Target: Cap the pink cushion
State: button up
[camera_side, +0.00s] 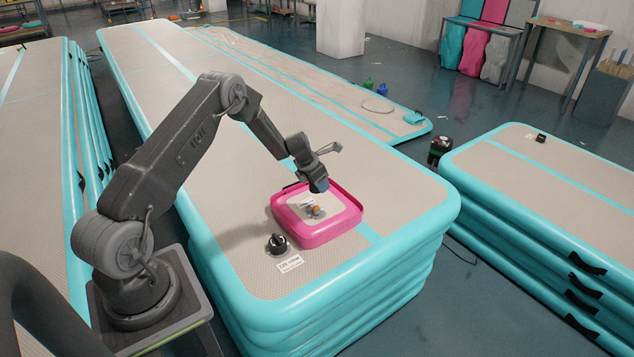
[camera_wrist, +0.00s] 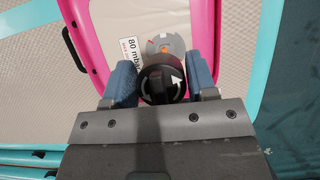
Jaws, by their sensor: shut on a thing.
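The pink cushion (camera_side: 345,227) lies on the mat, with a pink rim and a pale top. Its valve (camera_side: 316,210) is a grey round fitting with an orange centre, bare on top; in the wrist view the valve (camera_wrist: 167,44) is partly hidden behind the cap. My gripper (camera_side: 319,186) is above the far part of the cushion. In the wrist view, its blue fingers are shut on a black round cap (camera_wrist: 162,86) with a white arrow. The cap is hard to make out in the side view. The exact gap between cap and valve cannot be told.
A black knob-like part (camera_side: 278,243) stands on the mat left of the cushion, by a white label (camera_side: 290,264). A label reading 80 mbar (camera_wrist: 131,50) is on the cushion beside the valve. The stacked mat (camera_side: 400,195) is otherwise clear nearby.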

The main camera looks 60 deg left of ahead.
aim_at(317, 206)
jog(key=shift+f, duration=2.85)
jog(key=shift+f, duration=2.1)
jog(key=m+h, duration=0.1)
jog(key=m, duration=0.2)
jog(key=shift+d+m+h, duration=0.1)
jog(key=shift+m+h, duration=0.4)
jog(key=shift+m, duration=0.6)
jog(key=shift+s+m+g+h, duration=0.1)
jog(key=shift+m+g+h, duration=0.3)
jog(key=shift+m, duration=0.7)
jog(key=m, duration=0.3)
jog(key=shift+d+g+h, duration=0.1)
jog(key=shift+g+h, duration=0.3)
